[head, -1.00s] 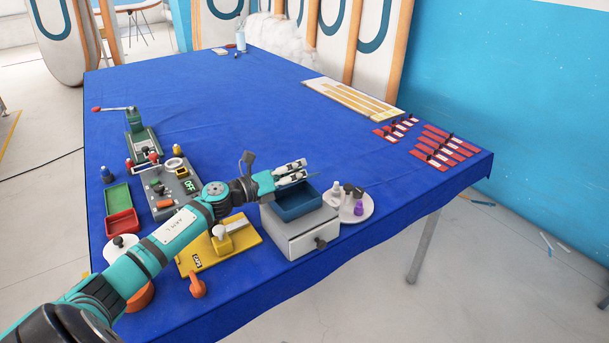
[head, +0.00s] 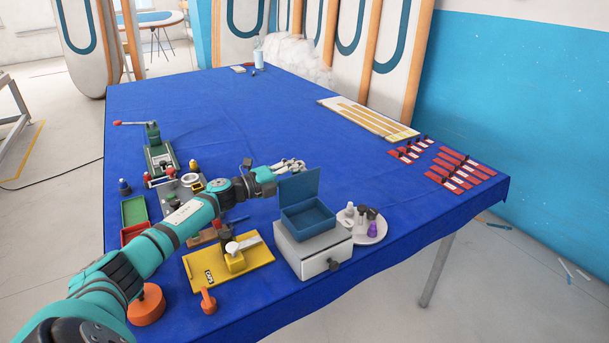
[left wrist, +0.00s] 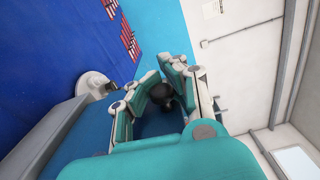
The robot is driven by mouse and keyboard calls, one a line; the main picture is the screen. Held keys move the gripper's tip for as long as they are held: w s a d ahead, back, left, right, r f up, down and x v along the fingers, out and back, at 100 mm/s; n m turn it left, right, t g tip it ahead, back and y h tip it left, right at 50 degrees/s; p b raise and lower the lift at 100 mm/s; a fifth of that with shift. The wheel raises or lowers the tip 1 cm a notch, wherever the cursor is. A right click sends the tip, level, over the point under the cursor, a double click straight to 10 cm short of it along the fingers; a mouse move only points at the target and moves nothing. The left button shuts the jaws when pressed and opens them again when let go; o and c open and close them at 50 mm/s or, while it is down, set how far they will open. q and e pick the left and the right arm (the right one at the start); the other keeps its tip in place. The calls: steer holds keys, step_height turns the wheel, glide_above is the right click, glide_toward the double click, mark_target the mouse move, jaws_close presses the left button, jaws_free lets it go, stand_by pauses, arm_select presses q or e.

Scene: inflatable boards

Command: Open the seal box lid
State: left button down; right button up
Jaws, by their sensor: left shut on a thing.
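The blue seal box (head: 309,223) sits on a grey-white drawer unit (head: 318,255) near the table's right front edge. Its lid (head: 299,187) stands up at the back, and the box interior is exposed. My left gripper (head: 292,165) is at the lid's upper edge, behind it, and the lid partly hides the fingers. In the left wrist view the fingers (left wrist: 160,92) close around a dark round knob (left wrist: 165,91), which seems to belong to the lid. My right gripper is not in view.
A round plate (head: 370,230) with small stamps stands right of the drawer unit. A yellow board (head: 205,268) with a clamp lies left of it, under my left arm. Red cards (head: 460,170) lie at the right. The table's middle is clear.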

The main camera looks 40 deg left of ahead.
arm_select(q)
steer(key=shift+a+f+n, duration=0.4)
steer(key=shift+a+n, duration=0.1)
steer(key=shift+a, duration=0.1)
steer(key=c, duration=1.7)
jaws_free()
steer(key=shift+s+a, duration=0.1)
steer(key=o, duration=0.5)
steer(key=shift+s+a+r, duration=0.15)
steer(key=shift+s+a, duration=0.25)
steer(key=shift+v, duration=5.75)
steer(key=shift+d, duration=0.2)
